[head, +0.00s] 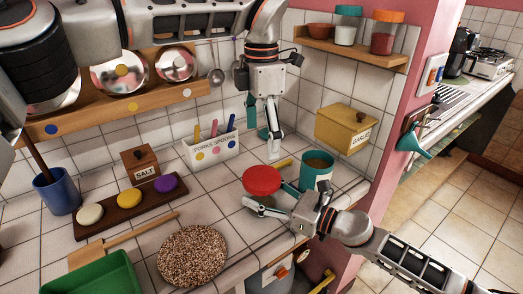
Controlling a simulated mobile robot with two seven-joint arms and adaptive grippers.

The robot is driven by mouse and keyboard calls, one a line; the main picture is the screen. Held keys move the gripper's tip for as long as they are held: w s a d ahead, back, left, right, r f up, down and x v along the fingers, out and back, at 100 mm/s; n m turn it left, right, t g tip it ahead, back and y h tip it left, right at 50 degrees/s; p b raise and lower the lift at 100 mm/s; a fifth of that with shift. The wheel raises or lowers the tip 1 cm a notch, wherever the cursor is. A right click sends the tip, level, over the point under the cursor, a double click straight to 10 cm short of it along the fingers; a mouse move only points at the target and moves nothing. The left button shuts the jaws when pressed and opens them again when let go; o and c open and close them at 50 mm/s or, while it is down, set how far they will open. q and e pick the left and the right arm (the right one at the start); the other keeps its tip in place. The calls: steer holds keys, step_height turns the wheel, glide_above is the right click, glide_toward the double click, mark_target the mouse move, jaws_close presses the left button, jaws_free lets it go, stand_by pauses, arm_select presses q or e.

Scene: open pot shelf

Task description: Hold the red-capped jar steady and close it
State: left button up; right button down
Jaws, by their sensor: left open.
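The red cap (262,179) shows as a round disc above the counter, left of a teal canister. Part of a greenish jar body (264,200) shows just below it; whether the cap is seated cannot be told from this angle. My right gripper (283,200) is low at the jar's front right, with one pale finger reaching across its front. Whether the fingers are closed on the jar is not clear. My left gripper (268,143) points down above and behind the cap, open and apart from it.
The teal canister (317,171) with brown contents stands close to the right. A cork-like round mat (192,255), a green tray (105,276) and a wooden spatula (123,239) lie at front left. A spoon box (211,152) and a yellow garlic box (346,127) stand behind.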

stand_by(0.3)
steer(key=c, duration=0.7)
jaws_free()
steer(key=v, duration=1.2)
steer(key=shift+f, duration=0.1)
